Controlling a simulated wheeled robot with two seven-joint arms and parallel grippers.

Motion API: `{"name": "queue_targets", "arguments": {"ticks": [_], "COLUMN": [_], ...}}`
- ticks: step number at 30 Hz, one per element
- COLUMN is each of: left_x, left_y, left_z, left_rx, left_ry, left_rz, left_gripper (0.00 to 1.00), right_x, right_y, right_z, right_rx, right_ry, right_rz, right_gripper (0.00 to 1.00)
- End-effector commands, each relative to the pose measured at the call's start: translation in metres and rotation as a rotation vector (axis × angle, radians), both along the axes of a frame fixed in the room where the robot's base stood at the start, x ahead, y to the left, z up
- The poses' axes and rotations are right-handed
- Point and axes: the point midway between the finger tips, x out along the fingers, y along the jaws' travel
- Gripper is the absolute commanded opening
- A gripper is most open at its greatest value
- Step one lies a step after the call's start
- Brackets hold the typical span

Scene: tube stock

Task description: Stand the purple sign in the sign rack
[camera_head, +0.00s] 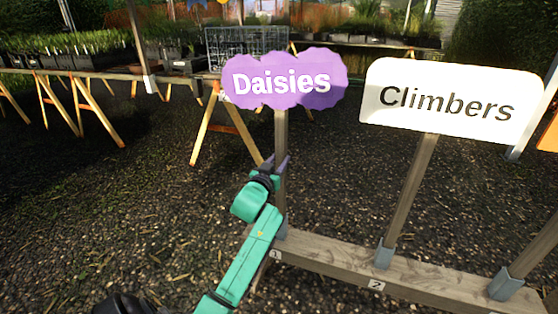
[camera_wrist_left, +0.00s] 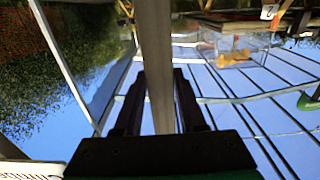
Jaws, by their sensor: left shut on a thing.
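The purple sign (camera_head: 285,98) reads "Daisies" and stands about upright on a wooden post. My left gripper (camera_head: 277,168) is shut on the post below the board. In the left wrist view the post (camera_wrist_left: 156,60) runs between the two fingers. The sign rack (camera_head: 325,258) is a low wooden beam with grey sockets and number labels. The post's lower end meets the grey socket at label 1; my arm partly covers this spot, and how deep the post sits cannot be told. My right gripper is not in view.
A white "Climbers" sign (camera_head: 450,100) stands in the socket at label 2, a gap to the right. Plant tables (camera_head: 110,72) stand behind on gravel.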

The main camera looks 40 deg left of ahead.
Motion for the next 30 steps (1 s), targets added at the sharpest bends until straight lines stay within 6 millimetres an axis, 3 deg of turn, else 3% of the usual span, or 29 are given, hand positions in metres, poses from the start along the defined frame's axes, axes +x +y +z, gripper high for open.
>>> {"name": "queue_targets", "arguments": {"ticks": [2,3,5,17,20,30], "left_x": [0.0,0.0,0.0,-0.007,-0.024,-0.115], "left_y": [0.0,0.0,0.0,-0.003,-0.008,-0.039], "left_z": [0.003,0.003,0.003,0.0,0.001,0.002], "left_rx": [0.003,0.003,0.003,-0.001,-0.001,-0.001], "left_ry": [-0.005,-0.005,-0.004,0.002,0.003,0.002], "left_rz": [0.0,0.0,0.0,-0.001,0.0,0.002], "left_gripper": [0.0,0.55,0.75,0.75,0.75,0.75], "right_x": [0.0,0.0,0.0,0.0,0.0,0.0], "right_y": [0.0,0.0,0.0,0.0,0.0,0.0], "right_z": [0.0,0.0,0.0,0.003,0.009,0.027], "right_rx": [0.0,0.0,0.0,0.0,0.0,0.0], "right_ry": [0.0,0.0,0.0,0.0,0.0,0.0], "right_rz": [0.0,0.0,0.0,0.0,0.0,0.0], "right_gripper": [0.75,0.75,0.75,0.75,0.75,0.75]}}
